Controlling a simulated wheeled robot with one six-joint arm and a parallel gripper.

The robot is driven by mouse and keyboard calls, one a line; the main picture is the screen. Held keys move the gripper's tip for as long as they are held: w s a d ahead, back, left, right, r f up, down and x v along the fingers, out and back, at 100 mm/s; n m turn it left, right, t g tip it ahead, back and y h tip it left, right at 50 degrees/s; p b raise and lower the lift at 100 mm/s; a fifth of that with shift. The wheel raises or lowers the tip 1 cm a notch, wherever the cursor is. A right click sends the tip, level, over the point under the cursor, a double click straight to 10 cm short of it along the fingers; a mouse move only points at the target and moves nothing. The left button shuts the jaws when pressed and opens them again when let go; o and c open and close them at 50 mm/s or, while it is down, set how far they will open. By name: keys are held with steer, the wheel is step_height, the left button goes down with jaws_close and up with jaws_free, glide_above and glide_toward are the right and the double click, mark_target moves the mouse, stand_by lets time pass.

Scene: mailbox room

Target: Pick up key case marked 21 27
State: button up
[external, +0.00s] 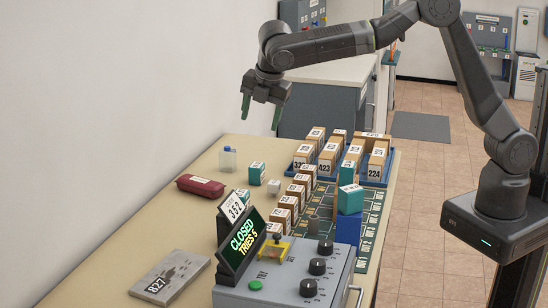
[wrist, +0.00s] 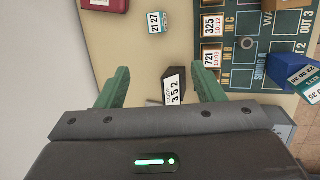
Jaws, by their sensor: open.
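The key case marked 21 27 (wrist: 156,22) is a small teal box with a white label; it shows near the top of the wrist view, ahead of and apart from my fingertips. In the external view, a teal box that appears to be this key case (external: 257,173) stands on the table, right of a red case. My gripper (external: 262,112) hangs well above the table, fingers pointing down. In the wrist view my gripper (wrist: 162,70) is open, its two green fingers wide apart with nothing held between them.
The red case (external: 200,186) lies left of the key case, with a small bottle (external: 228,159) behind. A 352 sign (wrist: 175,88) stands below the gap between my fingers in the wrist view. Rows of boxes, blue trays and a control panel (external: 285,275) crowd the right and front.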

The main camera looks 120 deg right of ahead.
mark_target(240, 193)
steer(key=d+f+y+b, duration=0.1)
steer(key=d+f, duration=0.2)
steer(key=f, duration=0.3)
steer(key=w+d+f+g+b, duration=0.1)
steer(key=d+f, duration=0.1)
steer(key=f, duration=0.5)
steer(key=w+d+f+y+b, duration=0.1)
steer(key=d+f+b, duration=0.1)
steer(key=f, duration=0.5)
steer(key=shift+d+f+n+g+y, duration=0.15)
steer(key=shift+d+n+g+y, duration=0.2)
steer(key=shift+d, duration=0.45)
steer(key=shift+s+d+f+p, duration=0.1)
steer(key=shift+d+f+p, duration=0.15)
steer(key=shift+f, duration=0.65)
steer(key=shift+s+d+f+p, duration=0.15)
steer(key=shift+f+p, duration=0.15)
steer(key=shift+f, duration=0.55)
steer(key=shift+w+d+f+p, duration=0.1)
steer(key=shift+d+f+p, duration=0.15)
steer(key=shift+f, duration=0.65)
steer(key=c, duration=1.1)
